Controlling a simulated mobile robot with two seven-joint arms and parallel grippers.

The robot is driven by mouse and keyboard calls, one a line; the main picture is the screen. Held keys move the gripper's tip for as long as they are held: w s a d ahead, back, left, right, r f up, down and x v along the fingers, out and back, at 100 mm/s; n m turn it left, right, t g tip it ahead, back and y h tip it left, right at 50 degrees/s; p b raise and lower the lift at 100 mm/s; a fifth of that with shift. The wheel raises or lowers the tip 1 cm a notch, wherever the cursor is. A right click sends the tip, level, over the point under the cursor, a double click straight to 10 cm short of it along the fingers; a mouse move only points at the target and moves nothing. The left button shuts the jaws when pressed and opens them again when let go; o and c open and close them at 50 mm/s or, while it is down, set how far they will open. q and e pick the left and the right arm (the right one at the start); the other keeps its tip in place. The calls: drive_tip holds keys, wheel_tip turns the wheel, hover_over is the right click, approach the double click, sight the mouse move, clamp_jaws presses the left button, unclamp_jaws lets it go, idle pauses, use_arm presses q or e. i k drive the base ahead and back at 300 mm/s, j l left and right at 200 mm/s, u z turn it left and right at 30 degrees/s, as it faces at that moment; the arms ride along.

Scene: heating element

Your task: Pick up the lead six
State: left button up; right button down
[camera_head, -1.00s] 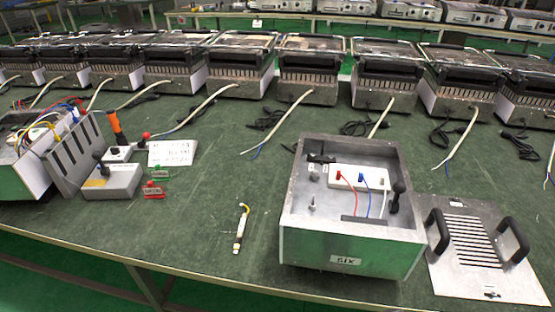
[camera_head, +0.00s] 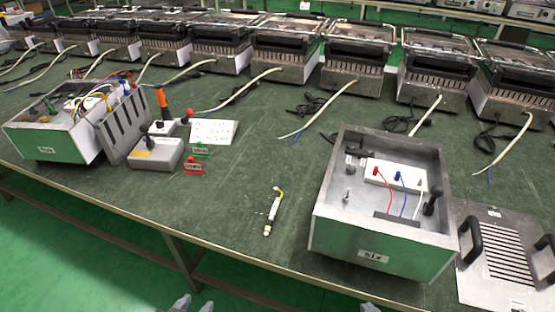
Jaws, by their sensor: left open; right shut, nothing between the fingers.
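A green-fronted metal box (camera_head: 340,236) labelled "SIX" stands open near the table's front edge, right of centre. Inside it are a white terminal block (camera_head: 380,175) and red (camera_head: 389,192), blue (camera_head: 404,203) and white (camera_head: 419,206) leads. A small white piece with a short yellow wire (camera_head: 272,213) lies alone on the table left of the box. I cannot tell which of these is the lead six. Fingertips of my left gripper (camera_head: 193,305) show at the bottom edge, apart and empty. My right gripper (camera_head: 370,307) barely shows at the bottom, closed. Both are away from these things.
A slotted plate with two black handles (camera_head: 510,262) lies right of the box. Grills (camera_head: 285,60) line the back. The table's middle is mostly clear.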

sight(273, 210)
drive_tip(key=i+j+z, duration=0.15)
drive_tip(key=j, duration=0.3)
drive_tip(key=i+j+z, duration=0.2)
drive_tip(key=j, duration=0.2)
drive_tip(key=i+j+z, duration=0.15)
drive_tip(key=j, duration=0.35)
drive_tip(key=j+z, duration=0.15)
drive_tip(key=j, duration=0.3)
drive_tip(key=i, duration=0.05)
